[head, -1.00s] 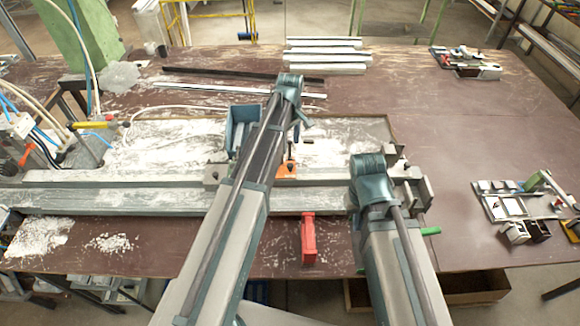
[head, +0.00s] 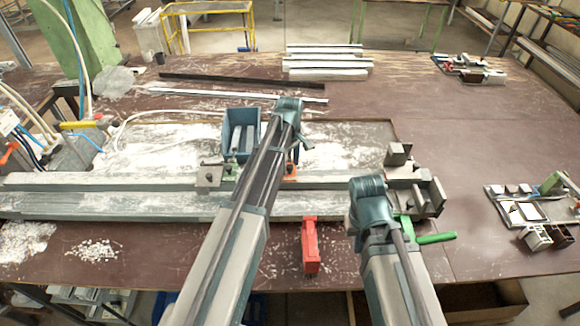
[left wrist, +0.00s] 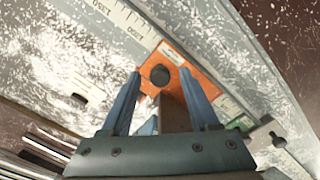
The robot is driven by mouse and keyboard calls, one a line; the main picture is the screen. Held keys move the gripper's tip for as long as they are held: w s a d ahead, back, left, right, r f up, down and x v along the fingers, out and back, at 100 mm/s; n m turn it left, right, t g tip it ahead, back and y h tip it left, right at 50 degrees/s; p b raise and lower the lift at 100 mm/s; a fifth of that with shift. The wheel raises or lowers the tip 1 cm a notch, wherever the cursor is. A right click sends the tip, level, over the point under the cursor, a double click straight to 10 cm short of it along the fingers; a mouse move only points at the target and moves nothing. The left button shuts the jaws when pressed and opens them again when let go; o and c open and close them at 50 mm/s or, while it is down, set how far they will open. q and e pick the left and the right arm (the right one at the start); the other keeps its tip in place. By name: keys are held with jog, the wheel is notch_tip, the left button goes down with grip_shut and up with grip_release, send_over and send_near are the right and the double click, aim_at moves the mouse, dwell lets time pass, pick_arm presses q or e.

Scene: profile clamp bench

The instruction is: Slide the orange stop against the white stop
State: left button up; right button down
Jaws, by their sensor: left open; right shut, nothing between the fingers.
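The orange stop (head: 290,172) sits on the grey profile rail near the middle, partly hidden by my left arm. In the left wrist view it is an orange plate (left wrist: 207,88) with a dark round hole, beside a printed scale. My left gripper (left wrist: 160,76) is open, its two blue fingers over the orange plate with a brownish post between them. I cannot tell whether they touch it. I cannot single out the white stop with certainty. My right gripper (head: 367,215) is over the right part of the rail; its fingers are hidden.
A clamp with a green handle (head: 436,238) is at the right end; a red block (head: 310,246) stands in front.

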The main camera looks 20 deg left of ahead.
pick_arm(q)
grip_shut()
dwell(1.4)
